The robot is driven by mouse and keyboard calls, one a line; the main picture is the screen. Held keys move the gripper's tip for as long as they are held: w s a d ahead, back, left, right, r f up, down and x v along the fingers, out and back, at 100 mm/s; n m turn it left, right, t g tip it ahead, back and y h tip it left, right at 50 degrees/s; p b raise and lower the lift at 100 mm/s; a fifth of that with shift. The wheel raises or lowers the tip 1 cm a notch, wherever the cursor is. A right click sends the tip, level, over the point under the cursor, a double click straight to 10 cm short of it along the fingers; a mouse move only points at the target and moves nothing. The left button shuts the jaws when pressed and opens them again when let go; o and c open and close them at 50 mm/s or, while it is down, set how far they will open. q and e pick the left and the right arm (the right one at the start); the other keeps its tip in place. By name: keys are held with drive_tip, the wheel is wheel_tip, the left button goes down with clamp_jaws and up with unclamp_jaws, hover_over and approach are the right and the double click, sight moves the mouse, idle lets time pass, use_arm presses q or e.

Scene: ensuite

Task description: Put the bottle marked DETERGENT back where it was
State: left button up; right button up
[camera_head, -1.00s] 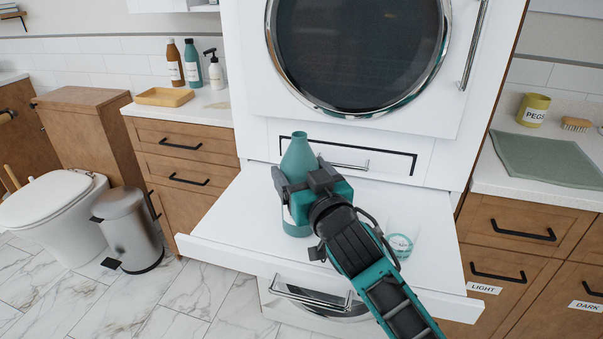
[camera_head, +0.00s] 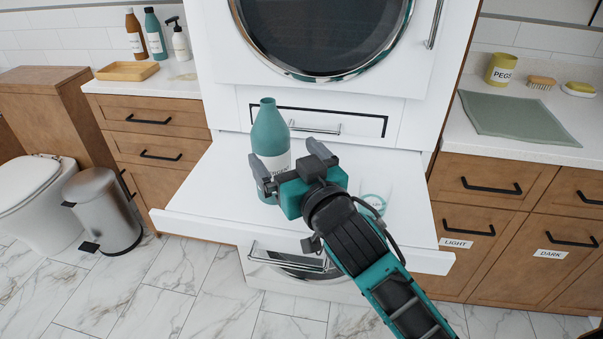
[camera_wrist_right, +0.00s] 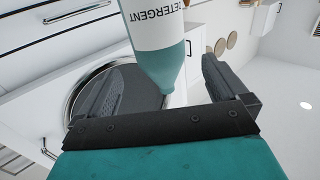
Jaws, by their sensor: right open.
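The teal DETERGENT bottle (camera_head: 269,135) with a white label stands upright on the white pull-out shelf (camera_head: 205,205) below the round-doored machine. In the right wrist view the bottle (camera_wrist_right: 160,50) appears upside down, and its label reads DETERGENT. My right gripper (camera_head: 286,155) is open at the near side of the bottle, with the fingers spread to its left and right. In the right wrist view a gap shows between the bottle and the right-hand finger. My left gripper is not in view.
A clear cup with a teal mark (camera_head: 375,200) stands on the shelf, partly behind my arm. Several bottles (camera_head: 155,35) and a wooden tray (camera_head: 128,71) are on the left counter. A PEGS pot (camera_head: 501,70) and green mat (camera_head: 518,114) are on the right counter. The shelf's left part is clear.

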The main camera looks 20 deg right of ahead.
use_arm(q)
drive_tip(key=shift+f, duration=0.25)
use_arm(e)
drive_tip(key=s, duration=0.5)
drive_tip(key=shift+s+d, duration=0.2)
drive_tip(key=shift+s, duration=0.15)
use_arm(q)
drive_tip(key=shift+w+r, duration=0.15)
